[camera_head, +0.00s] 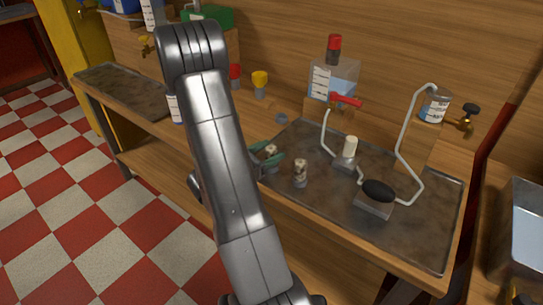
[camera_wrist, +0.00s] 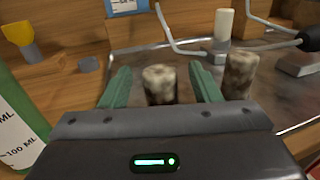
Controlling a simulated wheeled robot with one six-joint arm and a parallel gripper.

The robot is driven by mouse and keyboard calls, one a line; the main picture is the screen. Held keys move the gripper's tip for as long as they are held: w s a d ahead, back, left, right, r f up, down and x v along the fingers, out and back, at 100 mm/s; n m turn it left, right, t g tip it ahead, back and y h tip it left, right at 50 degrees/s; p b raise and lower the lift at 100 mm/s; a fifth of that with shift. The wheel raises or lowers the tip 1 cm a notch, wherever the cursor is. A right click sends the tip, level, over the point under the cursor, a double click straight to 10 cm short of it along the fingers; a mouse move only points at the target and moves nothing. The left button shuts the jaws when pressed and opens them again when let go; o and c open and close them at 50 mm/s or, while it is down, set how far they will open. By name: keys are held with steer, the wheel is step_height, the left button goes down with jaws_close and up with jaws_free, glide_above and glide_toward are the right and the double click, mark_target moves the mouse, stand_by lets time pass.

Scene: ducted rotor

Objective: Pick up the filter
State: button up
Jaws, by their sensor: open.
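My gripper (camera_wrist: 162,82) is open, with one green finger on each side of a short, dirty, mottled cylinder (camera_wrist: 160,86), which looks like a used filter. It stands upright with a gap to each finger. In the head view my gripper (camera_head: 266,159) and this cylinder (camera_head: 271,150) are at the metal tray's left end, partly behind my arm. A second mottled cylinder (camera_head: 300,172) stands to the right; it also shows outside the right finger in the wrist view (camera_wrist: 240,76). A clean white cylinder (camera_head: 350,146) stands upright on a small base. Which cylinder is the filter, I cannot tell.
The metal tray (camera_head: 325,207) also carries bent pipes (camera_head: 404,150) and a black-knobbed block (camera_head: 378,190). Behind stand a clear container (camera_head: 334,80) and a jar (camera_head: 434,106). A yellow-topped piece (camera_head: 260,82) and a green-and-white bottle (camera_wrist: 18,125) are at the left.

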steer(key=shift+w+d, duration=0.35)
steer(key=shift+d, duration=0.1)
steer(key=c, duration=1.1)
steer(key=shift+o, duration=0.2)
steer(key=shift+r, duration=0.1)
